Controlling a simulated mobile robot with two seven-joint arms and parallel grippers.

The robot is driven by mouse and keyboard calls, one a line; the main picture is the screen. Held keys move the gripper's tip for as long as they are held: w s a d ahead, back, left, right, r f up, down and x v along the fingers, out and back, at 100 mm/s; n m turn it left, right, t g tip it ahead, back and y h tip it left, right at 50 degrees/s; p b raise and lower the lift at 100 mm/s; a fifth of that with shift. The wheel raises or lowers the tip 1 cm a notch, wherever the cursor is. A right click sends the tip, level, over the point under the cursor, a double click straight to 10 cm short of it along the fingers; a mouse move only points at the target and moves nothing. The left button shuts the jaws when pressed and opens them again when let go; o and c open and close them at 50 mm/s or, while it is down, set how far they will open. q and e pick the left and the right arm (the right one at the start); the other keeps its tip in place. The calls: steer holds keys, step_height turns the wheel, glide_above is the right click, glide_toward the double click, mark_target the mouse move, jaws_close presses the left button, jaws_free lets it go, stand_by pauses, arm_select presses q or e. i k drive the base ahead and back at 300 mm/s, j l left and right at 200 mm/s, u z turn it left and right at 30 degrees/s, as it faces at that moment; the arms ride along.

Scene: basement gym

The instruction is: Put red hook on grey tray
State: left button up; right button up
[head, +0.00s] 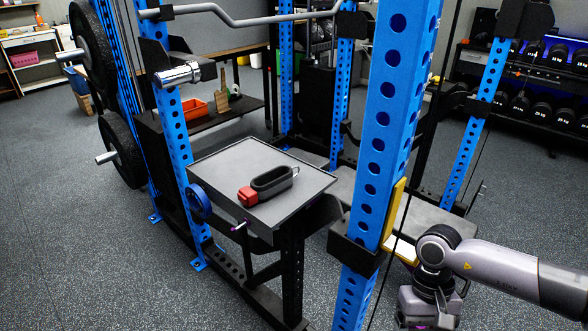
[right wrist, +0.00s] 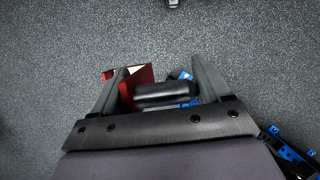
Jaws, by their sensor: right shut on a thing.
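The grey tray (head: 225,165) is a flat, low-rimmed surface on a dark stand inside the blue rack. A black looped item with a red end (head: 267,187) lies on it. In the right wrist view my right gripper (right wrist: 158,85) is shut on a red and black piece, which looks like the red hook (right wrist: 143,75). Its red plate shows by the left finger and a black cylinder lies between the fingers; the rest is hidden. In the head view my right arm comes in at the lower right, its fingers out of sight. My left gripper is not in view.
A blue rack upright (head: 375,150) stands between my right arm and the tray. A yellow piece (head: 393,215) is on that upright. A chrome bar end (head: 180,74) juts out above the tray's left. An orange bin (head: 194,109) sits on a shelf behind.

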mark_target(237, 160)
steer(key=i+j+z, duration=0.2)
steer(key=j, duration=0.35)
steer(key=i+j+z, duration=0.2)
steer(key=j, duration=0.4)
steer(key=j+z, duration=0.15)
steer(key=j, duration=0.4)
steer(key=j+z, duration=0.2)
steer(key=j, duration=1)
